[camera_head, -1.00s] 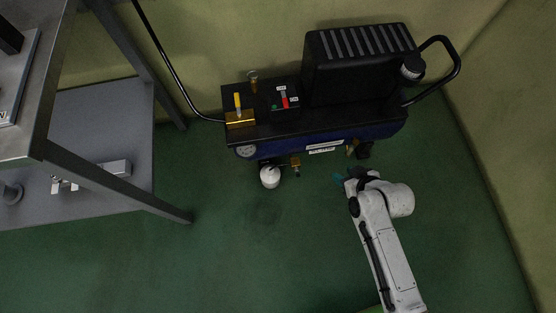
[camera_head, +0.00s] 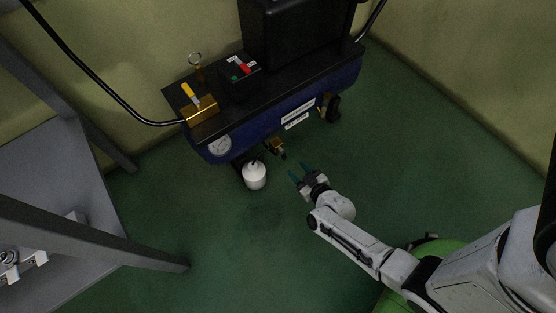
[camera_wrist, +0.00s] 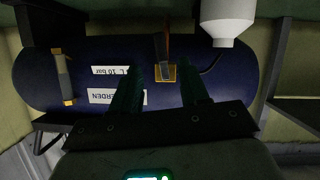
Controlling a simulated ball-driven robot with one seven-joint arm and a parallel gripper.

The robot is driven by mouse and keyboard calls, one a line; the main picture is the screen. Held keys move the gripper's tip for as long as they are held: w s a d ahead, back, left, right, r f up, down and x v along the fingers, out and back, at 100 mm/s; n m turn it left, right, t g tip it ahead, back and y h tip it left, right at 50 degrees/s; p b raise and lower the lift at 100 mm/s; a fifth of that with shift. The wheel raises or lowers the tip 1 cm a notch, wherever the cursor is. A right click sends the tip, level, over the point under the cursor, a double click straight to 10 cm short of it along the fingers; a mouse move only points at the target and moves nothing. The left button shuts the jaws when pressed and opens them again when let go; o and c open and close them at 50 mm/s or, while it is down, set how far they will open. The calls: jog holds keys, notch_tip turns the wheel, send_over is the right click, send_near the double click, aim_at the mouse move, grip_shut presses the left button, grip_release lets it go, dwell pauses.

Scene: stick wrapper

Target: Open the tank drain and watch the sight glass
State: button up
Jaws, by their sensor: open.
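The blue compressor tank (camera_head: 295,112) lies along the wall in the head view and fills the wrist view (camera_wrist: 200,75). A brass fitting (camera_head: 275,146), which looks like the tank drain, sits under its lower edge; a brass piece also shows in the wrist view (camera_wrist: 164,73), just beyond and between my fingers. A white bowl (camera_head: 254,175), perhaps the sight glass, hangs or stands under the tank; it is at the top right of the wrist view (camera_wrist: 228,20). My gripper (camera_head: 299,174) is open and empty, its green fingers pointing at the tank, short of the brass fitting.
On the tank top are a yellow-handled valve (camera_head: 191,97), a switch box with a red lever (camera_head: 244,69) and a black motor housing (camera_head: 293,32). A round gauge (camera_head: 220,146) is on the tank end. A grey shelf (camera_head: 77,189) stands at left. Green floor is clear around my arm.

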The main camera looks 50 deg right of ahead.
aim_at(285, 157)
jog(key=b+x, duration=0.5)
jog(key=x, duration=0.3)
jog(key=shift+w+f, duration=0.2)
jog(key=shift+f, duration=0.05)
jog(key=shift+w+d+f+b, duration=0.1)
jog(key=shift+w+d+b, duration=0.25)
jog(key=shift+w+b, duration=0.35)
grip_shut()
